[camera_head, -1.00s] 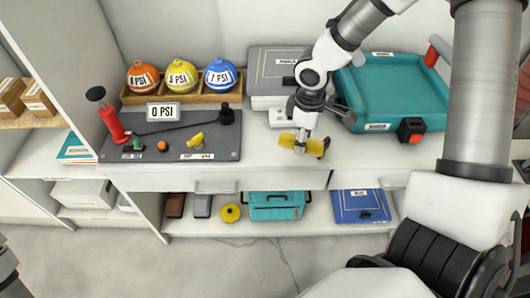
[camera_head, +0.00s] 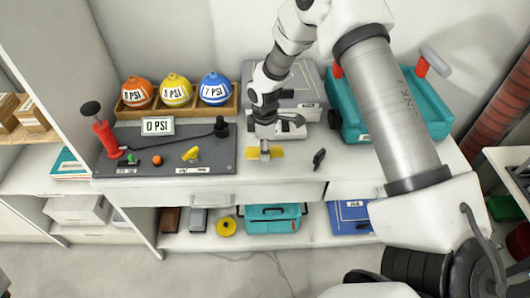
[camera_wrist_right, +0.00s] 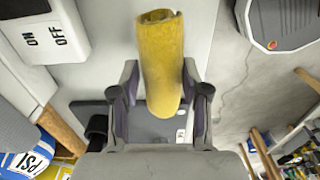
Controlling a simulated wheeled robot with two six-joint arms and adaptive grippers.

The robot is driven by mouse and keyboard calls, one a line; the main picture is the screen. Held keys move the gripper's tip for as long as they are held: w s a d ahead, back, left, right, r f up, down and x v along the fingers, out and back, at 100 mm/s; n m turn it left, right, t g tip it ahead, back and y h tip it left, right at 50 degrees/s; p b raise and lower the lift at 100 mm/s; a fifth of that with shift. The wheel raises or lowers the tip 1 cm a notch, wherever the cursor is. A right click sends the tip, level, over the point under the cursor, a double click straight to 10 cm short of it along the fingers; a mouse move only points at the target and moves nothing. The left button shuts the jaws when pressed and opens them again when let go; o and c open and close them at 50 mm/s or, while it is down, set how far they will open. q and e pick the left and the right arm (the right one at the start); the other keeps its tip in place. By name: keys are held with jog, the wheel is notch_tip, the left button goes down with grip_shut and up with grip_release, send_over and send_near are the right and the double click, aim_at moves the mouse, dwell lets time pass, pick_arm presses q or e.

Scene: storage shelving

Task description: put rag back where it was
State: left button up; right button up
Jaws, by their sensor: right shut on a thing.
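The rag is a yellow rolled cloth (camera_head: 277,153) at the front of the white worktop, right of the grey board. My right gripper (camera_head: 265,152) reaches down over it and is shut on it. In the right wrist view the rolled rag (camera_wrist_right: 160,55) is between the two fingers, its open end pointing away. I cannot tell whether the rag touches the worktop. My left gripper is not in view.
The grey pump board (camera_head: 215,160) with a red pump (camera_head: 108,138) lies left. Three labelled balls sit in a wooden rack (camera_head: 180,111) behind. A black object (camera_head: 319,159) lies right of the rag. A grey case (camera_head: 300,85) and teal tray (camera_head: 345,122) stand behind.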

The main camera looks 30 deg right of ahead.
jog(key=shift+s+f, duration=0.1)
jog(key=shift+f, duration=1.6)
jog(key=o, duration=1.2)
jog(key=shift+r, duration=0.1)
notch_tip(320, 180, up, 12)
jog(key=shift+r, duration=0.15)
